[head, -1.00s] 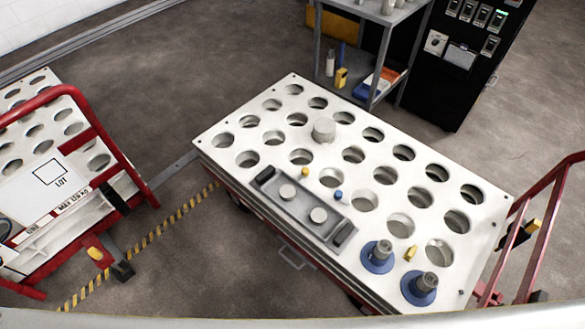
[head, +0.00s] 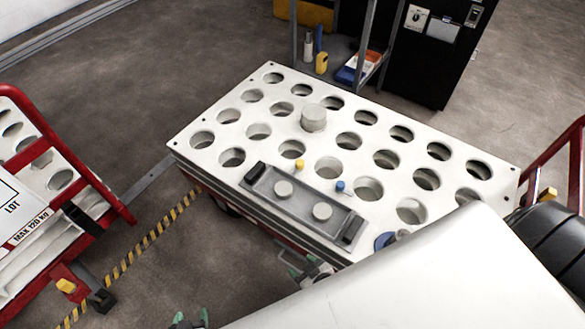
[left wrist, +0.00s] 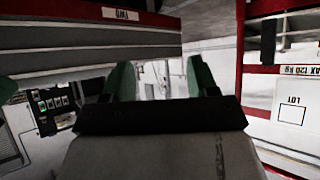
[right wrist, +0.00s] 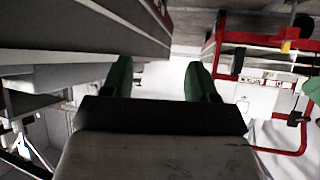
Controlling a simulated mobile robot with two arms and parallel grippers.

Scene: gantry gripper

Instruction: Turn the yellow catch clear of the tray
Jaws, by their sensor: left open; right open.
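The yellow catch (head: 299,164) is a small yellow-topped knob on the white cart top in the head view, close to the far long edge of the grey tray (head: 272,200). The tray has black end grips and holds two pale round pieces. A blue knob (head: 340,186) stands along the same edge. My right gripper (head: 306,268), open and empty, is beside the cart's near side. My left gripper (head: 190,319), open and empty, is lower left at the picture's bottom edge. Open green fingers show in the left wrist view (left wrist: 158,80) and right wrist view (right wrist: 160,80). Neither wrist view shows the catch.
The cart top (head: 225,182) has several round holes and a pale cylinder (head: 314,118). My white arm covers its near right corner, partly hiding a blue-based piece (head: 384,240). A red-framed cart (head: 108,190) stands left. A grey shelf and black cabinet (head: 415,60) stand behind.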

